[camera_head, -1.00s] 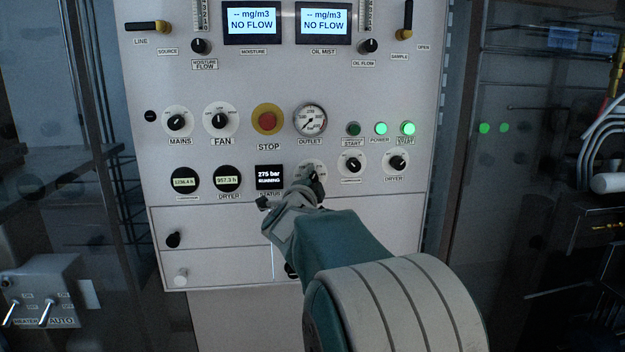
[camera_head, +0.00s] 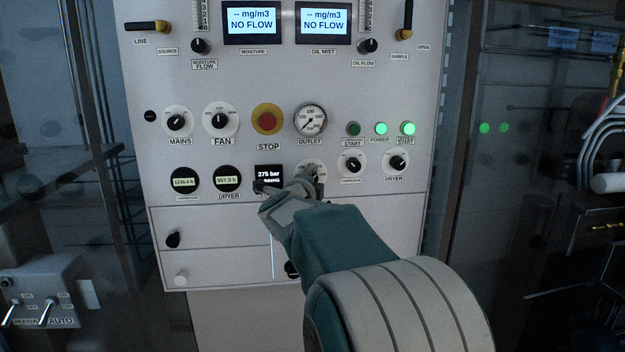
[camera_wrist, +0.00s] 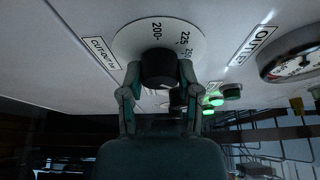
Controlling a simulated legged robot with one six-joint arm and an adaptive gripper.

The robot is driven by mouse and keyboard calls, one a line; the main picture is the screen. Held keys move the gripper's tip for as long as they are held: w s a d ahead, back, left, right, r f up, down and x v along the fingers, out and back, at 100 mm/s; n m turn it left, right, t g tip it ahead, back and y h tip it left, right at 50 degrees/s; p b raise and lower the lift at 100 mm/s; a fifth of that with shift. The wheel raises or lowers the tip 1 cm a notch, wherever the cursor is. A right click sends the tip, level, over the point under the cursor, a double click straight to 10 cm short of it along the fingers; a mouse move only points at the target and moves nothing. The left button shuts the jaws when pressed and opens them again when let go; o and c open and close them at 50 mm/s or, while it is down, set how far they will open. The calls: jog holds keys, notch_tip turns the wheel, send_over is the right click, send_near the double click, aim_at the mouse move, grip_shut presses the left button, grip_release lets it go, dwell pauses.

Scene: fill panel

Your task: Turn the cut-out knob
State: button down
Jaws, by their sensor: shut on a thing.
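The cut-out knob is a black round knob (camera_wrist: 159,68) on a white dial plate (camera_wrist: 183,22) marked 200 and 225, next to a label reading CUT-OUT in the wrist view. In the head view the dial plate (camera_head: 309,164) sits right of the status screen, and my gripper hides most of the knob. My gripper (camera_wrist: 158,82) has one finger on each side of the knob, shut on it. In the head view my gripper (camera_head: 308,180) reaches the panel from below.
The outlet gauge (camera_head: 310,120) is above the dial. The status screen (camera_head: 269,175) is close on the left, partly covered by my gripper. The compressor knob (camera_head: 351,164) and dryer knob (camera_head: 397,162) are to the right. Lit green lamps (camera_head: 408,129) sit above them.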

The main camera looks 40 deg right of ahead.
jog(key=shift+s+d, duration=0.15)
jog(key=shift+c, duration=2.4)
grip_release()
jog(key=shift+o, duration=0.9)
jog(key=shift+d, duration=0.25)
jog(key=v, duration=1.2)
